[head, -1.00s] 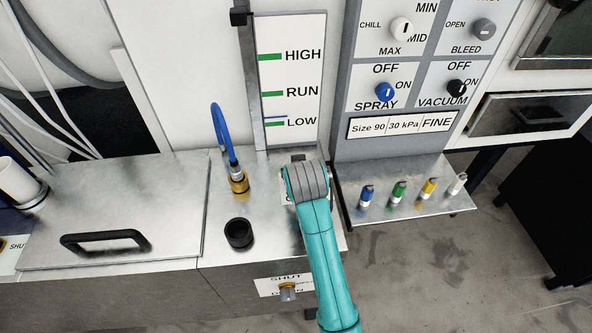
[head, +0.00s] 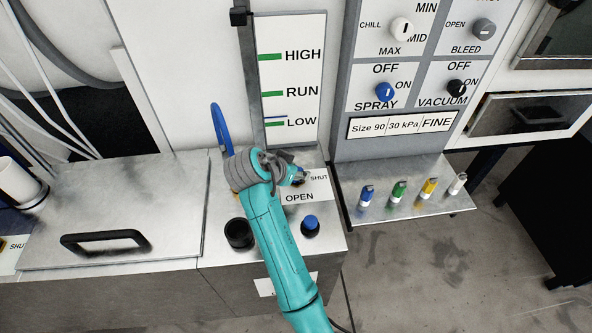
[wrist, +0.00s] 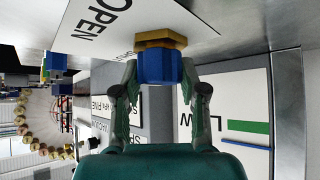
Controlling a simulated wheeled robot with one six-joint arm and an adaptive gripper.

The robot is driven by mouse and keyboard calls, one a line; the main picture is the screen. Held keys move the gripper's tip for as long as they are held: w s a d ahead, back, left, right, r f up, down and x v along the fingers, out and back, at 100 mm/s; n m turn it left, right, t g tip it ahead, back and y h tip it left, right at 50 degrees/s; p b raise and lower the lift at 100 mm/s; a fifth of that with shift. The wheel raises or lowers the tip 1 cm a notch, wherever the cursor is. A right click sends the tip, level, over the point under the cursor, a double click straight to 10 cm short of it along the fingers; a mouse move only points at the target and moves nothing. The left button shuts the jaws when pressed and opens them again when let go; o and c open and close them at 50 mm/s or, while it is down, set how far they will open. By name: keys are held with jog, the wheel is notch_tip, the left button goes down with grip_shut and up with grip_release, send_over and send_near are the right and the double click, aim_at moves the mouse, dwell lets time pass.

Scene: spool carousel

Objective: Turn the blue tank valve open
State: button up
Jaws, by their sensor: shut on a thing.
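The blue tank valve (wrist: 156,66) has a blue handle on a brass-coloured base, seen at the top middle of the wrist view beside the white OPEN plate. In the head view, part of the valve (head: 298,174) shows at the left of the plate marked SHUT and OPEN (head: 312,188). My gripper (wrist: 159,78) has one finger on each side of the blue handle and is shut on it. In the head view my gripper (head: 292,170) comes in from the left, and my wrist hides part of the valve. The handle's exact angle is hard to tell.
A black socket (head: 238,234) and a blue-capped black fitting (head: 311,226) flank my arm. The lid with a black handle (head: 104,240) is clear.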

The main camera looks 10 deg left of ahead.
dwell(0.4)
jog(key=o, duration=1.2)
jog(key=shift+c, duration=0.2)
jog(key=shift+r, duration=0.1)
jog(key=v, duration=1.1)
jog(key=shift+s+a+r, duration=0.2)
jog(key=shift+a, duration=0.15)
